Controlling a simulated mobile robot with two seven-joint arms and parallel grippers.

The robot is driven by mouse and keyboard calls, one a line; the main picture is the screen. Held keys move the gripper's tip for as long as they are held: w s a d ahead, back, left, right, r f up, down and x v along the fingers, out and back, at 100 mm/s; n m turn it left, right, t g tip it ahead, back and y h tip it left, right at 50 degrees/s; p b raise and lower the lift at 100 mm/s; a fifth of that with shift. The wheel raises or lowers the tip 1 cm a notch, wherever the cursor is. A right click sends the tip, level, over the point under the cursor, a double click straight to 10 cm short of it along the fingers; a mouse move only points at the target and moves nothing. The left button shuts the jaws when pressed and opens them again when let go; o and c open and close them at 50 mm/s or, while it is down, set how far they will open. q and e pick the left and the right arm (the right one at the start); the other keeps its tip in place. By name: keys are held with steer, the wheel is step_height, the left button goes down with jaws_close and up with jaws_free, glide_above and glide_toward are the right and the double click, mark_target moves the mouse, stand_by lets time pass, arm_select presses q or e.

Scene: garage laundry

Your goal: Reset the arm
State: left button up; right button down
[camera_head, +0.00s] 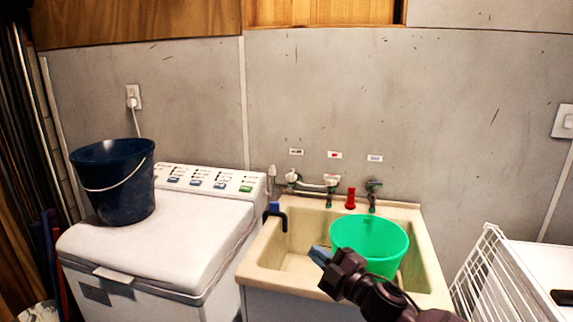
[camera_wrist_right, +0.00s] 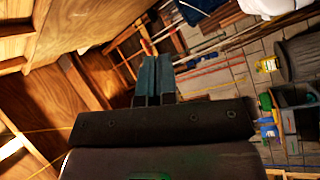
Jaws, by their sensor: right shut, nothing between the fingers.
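My right gripper (camera_head: 319,254) comes up from the bottom of the head view, over the front of the beige sink. Its blue-grey fingers are together with nothing between them. In the right wrist view the two fingers (camera_wrist_right: 153,76) stand side by side, closed and empty. Behind the gripper a green bucket (camera_head: 370,238) sits in the sink (camera_head: 262,274); my arm hides part of its lower side. The fingers appear left of the bucket, and I cannot tell how far they are from it. My left gripper is not in view.
A white washing machine (camera_head: 150,243) stands left of the sink, with a dark blue bucket (camera_head: 113,182) on it. Taps (camera_head: 332,182) line the back of the sink. A white wire rack (camera_head: 485,275) stands at the right. The right wrist view shows wooden walls and a cluttered floor.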

steer(key=s+d+f+m+h, duration=1)
steer(key=s+d+f+m, duration=0.25)
steer(key=f+m, duration=0.3)
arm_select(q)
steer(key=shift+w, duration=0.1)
arm_select(e)
steer(key=s+d+f+m+g+h, duration=0.1)
steer(key=s+d+f, duration=0.3)
steer(key=s, duration=0.6)
steer(key=s+d+f+m+g+h, duration=0.2)
steer(key=s+d+f+m, duration=0.1)
steer(key=s+f, duration=0.6)
steer(key=shift+s+d+f+h, duration=0.2)
steer(key=shift+s+d+h, duration=0.2)
steer(key=shift+s+d, duration=0.15)
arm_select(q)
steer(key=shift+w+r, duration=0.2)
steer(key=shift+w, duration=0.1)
arm_select(e)
steer(key=shift+m, duration=0.25)
